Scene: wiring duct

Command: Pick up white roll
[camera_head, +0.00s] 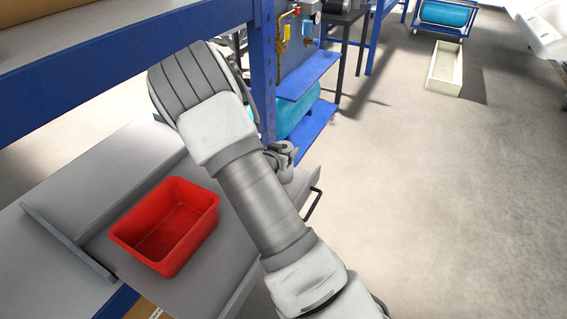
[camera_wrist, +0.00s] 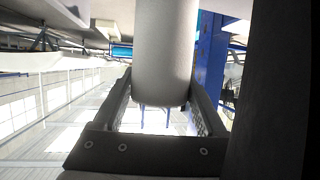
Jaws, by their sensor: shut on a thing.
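A white roll (camera_wrist: 163,55) shows in the wrist view as an upright-looking white cylinder between the two fingers. My gripper (camera_wrist: 160,112) is shut on it, with one dark finger on each side. The roll's upper end runs out of the top of the wrist view. In the head view my arm covers most of the gripper area, and I cannot make out the roll there.
A red bin (camera_head: 166,226) stands empty on the grey shelf (camera_head: 205,285), left of my arm. A blue rack post (camera_head: 263,75) and blue beam (camera_head: 120,58) stand close to the arm. Open floor (camera_head: 450,200) lies to the right, with a pale box (camera_head: 444,70) farther back.

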